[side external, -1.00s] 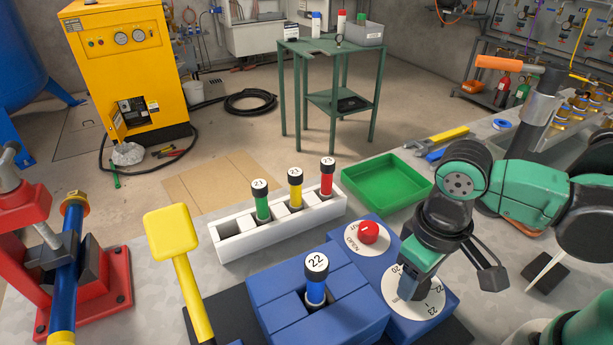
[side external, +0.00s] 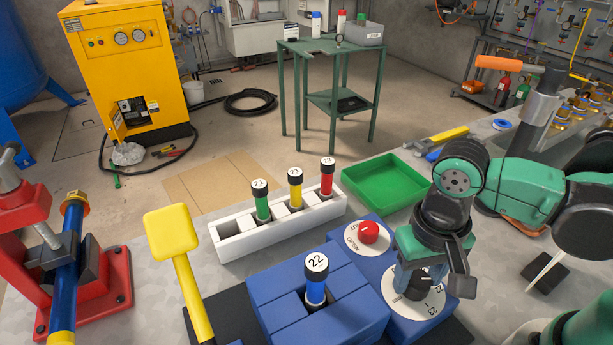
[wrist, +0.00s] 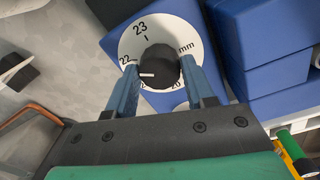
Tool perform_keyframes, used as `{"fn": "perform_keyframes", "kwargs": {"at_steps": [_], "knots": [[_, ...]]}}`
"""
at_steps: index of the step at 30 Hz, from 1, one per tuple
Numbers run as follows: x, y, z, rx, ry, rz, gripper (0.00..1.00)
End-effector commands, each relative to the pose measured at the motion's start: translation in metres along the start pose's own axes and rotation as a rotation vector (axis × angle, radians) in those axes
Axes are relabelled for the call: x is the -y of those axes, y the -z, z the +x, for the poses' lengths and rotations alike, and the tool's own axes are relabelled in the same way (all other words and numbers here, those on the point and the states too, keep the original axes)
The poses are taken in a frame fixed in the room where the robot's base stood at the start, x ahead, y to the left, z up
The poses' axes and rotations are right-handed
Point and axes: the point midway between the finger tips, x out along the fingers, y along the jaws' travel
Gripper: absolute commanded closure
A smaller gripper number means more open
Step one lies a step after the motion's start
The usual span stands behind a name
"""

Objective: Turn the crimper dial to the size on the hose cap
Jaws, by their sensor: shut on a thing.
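The black crimper dial knob (wrist: 163,66) sits on a white scale disc (wrist: 177,30) on the blue crimper (side external: 372,312). My gripper (wrist: 159,72) is shut on the knob, one finger each side. The hose cap (side external: 317,262), black with a white top reading 22, stands on a blue hose end (side external: 316,292) in the crimper's centre.
A red knob (side external: 368,232) on an OPEN-marked disc sits behind the dial. A white rack (side external: 240,245) holds green, yellow and red capped hose ends. A green tray (side external: 388,182) lies behind. A yellow-headed tool (side external: 175,235) stands left of the crimper.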

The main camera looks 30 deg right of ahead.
Motion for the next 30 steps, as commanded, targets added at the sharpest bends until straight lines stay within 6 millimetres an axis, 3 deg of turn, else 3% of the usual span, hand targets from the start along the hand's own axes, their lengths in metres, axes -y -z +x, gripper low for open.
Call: {"fn": "perform_keyframes", "kwargs": {"at_steps": [8, 9, 12, 23, 30], "knots": [[0.000, 0.000, 0.000, -0.002, 0.001, 0.000, 1.00], [0.000, 0.000, 0.000, -0.002, 0.001, 0.000, 0.46], [0.000, 0.000, 0.000, -0.002, 0.000, -0.001, 0.20], [0.000, 0.000, -0.002, -0.001, 0.000, -0.001, 0.20], [0.000, 0.000, -0.020, -0.001, 0.000, -0.001, 0.20]]}}
